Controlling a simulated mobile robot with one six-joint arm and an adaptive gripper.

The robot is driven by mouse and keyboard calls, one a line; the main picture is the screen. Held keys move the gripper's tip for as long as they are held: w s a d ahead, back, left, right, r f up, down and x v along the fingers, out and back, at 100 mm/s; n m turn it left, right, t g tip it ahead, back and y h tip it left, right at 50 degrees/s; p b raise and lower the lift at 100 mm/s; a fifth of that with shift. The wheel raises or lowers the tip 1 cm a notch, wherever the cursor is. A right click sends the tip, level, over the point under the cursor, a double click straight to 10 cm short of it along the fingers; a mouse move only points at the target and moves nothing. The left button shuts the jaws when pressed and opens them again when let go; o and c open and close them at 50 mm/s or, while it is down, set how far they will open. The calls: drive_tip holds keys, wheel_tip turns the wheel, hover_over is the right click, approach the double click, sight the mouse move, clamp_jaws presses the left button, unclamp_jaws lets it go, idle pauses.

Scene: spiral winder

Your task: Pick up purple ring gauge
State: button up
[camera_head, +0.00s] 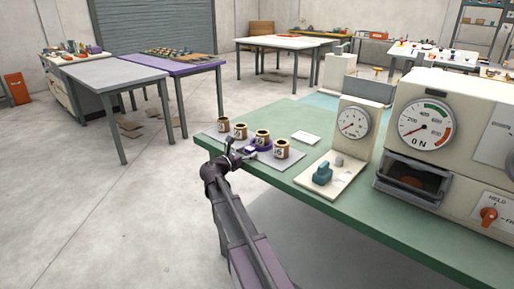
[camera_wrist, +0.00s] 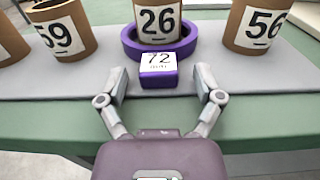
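The purple ring gauge (camera_head: 265,149) lies on a grey mat at the green table's near edge. In the wrist view the ring (camera_wrist: 189,48) sits around the base of a brown cylinder marked 26 (camera_wrist: 157,20). Its purple block-shaped tab (camera_wrist: 158,80) points toward me and carries a white label reading 72. My gripper (camera_wrist: 160,83) is open, with one finger on each side of the tab and a gap on both sides. The gripper also shows in the head view (camera_head: 241,152), low at the table edge. The ring's far side is hidden by the cylinder.
Cylinders marked 59 (camera_wrist: 62,28) and 56 (camera_wrist: 256,27) stand left and right of the ring on the grey mat (camera_wrist: 40,85). A dial gauge stand (camera_head: 353,120) and a large machine (camera_head: 450,95) stand farther right. A white card (camera_head: 306,137) lies behind the mat.

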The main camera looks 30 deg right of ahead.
clamp_jaws()
drive_tip(key=shift+r, duration=0.1)
wheel_tip(320, 180, up, 10)
drive_tip(key=p, duration=1)
idle(0.9)
